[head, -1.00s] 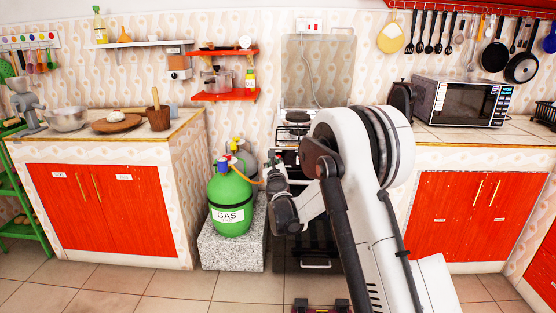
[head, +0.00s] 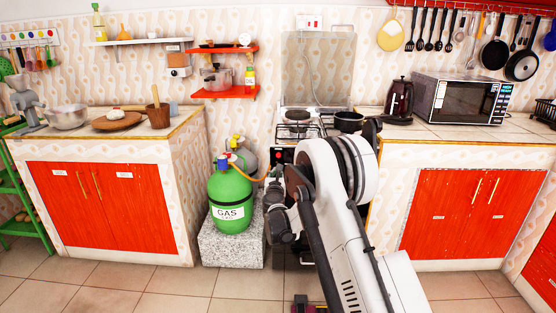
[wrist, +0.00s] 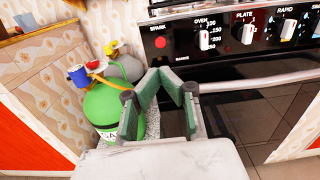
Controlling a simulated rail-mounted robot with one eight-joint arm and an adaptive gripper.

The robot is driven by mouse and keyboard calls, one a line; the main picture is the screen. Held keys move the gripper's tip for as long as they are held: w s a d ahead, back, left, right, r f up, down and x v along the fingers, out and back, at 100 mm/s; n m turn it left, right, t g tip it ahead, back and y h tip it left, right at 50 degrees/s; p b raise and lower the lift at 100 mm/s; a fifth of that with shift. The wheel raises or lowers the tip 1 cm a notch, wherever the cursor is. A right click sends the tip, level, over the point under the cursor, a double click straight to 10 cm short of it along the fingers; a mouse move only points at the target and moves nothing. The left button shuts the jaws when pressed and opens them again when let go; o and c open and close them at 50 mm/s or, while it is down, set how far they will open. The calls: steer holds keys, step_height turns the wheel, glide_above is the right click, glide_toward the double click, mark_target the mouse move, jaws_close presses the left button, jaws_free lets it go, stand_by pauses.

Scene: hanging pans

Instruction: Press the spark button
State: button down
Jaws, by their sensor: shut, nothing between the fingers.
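The spark button (wrist: 161,41) is a round red button under the word SPARK, at the left end of the black stove panel (wrist: 225,38) in the wrist view. My gripper (wrist: 164,76) is shut and empty, its green-padded fingers meeting below the button in the picture. It appears apart from the panel, though the exact gap is hard to judge. Nothing covers the button in the wrist view. In the head view my gripper (head: 273,181) is low in front of the stove's left side, and my arm hides much of the stove front.
A green gas cylinder (head: 230,196) with an orange hose stands on a stone block (head: 232,247) left of the stove. The oven knob (wrist: 204,38) is just right of the button. A black pan (head: 349,121) sits on the cooktop. Counters flank the stove.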

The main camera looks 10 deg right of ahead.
mark_target(278, 155)
steer(key=b+x, duration=0.3)
steer(key=x, duration=0.9)
steer(key=shift+w+d+f, duration=0.1)
steer(key=shift+w, duration=0.05)
steer(key=shift+w+d, duration=0.1)
steer(key=shift+w, duration=0.45)
steer(key=shift+w+d, duration=0.1)
steer(key=shift+w, duration=0.75)
steer(key=shift+s, duration=0.45)
steer(key=p+v, duration=0.1)
steer(key=v, duration=1.2)
steer(key=shift+s+r+p, duration=0.15)
steer(key=shift+r+p, duration=0.05)
steer(key=shift+p, duration=0.2)
